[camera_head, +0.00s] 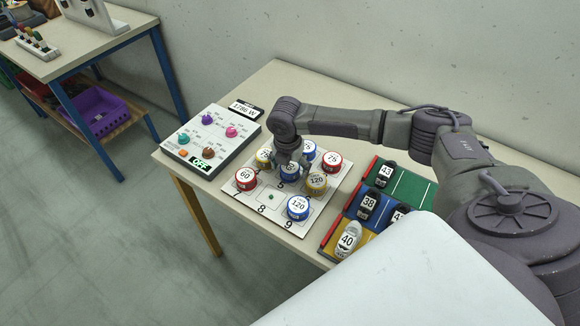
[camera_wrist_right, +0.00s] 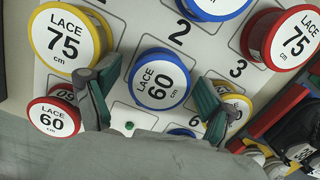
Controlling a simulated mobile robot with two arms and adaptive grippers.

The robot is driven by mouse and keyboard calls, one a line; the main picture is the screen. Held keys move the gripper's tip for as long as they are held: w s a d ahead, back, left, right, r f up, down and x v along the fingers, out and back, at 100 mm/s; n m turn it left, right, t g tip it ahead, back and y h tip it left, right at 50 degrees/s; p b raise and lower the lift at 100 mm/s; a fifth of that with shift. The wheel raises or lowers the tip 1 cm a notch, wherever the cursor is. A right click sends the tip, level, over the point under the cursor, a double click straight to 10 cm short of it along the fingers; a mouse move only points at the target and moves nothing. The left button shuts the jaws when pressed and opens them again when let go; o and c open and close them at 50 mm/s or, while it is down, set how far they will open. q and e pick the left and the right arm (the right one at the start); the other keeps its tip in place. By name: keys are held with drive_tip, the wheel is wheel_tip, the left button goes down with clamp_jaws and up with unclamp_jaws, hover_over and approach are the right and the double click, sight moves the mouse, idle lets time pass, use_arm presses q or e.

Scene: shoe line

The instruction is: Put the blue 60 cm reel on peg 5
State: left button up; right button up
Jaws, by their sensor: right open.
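The blue 60 cm reel (camera_wrist_right: 158,80) is in the middle cell of the white pegboard (camera_head: 257,205), in front of the number 2 and behind the bare peg 8 (camera_head: 271,196). The peg beneath it and the number 5 are hidden. In the head view the reel (camera_head: 289,173) is partly covered by my right gripper (camera_head: 291,165). The right gripper (camera_wrist_right: 155,98) is open above the board, one finger on each side of the reel, with gaps at both sides in the wrist view. My left gripper is not in view.
Nearby reels include a red 60 (camera_head: 246,179), yellow 75 (camera_head: 264,157), yellow 120 (camera_head: 316,183), blue 120 (camera_head: 298,207) and red 75 (camera_head: 332,161). A knob panel (camera_head: 212,137) lies left. A shoe rack (camera_head: 409,187) stands right.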

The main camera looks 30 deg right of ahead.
sight(288, 171)
wheel_tip(288, 171, up, 13)
drive_tip(key=a+b, duration=0.1)
drive_tip(key=shift+s+a+b, duration=0.15)
drive_tip(key=shift+s+b, duration=0.15)
drive_tip(key=shift+s, duration=0.1)
idle(0.5)
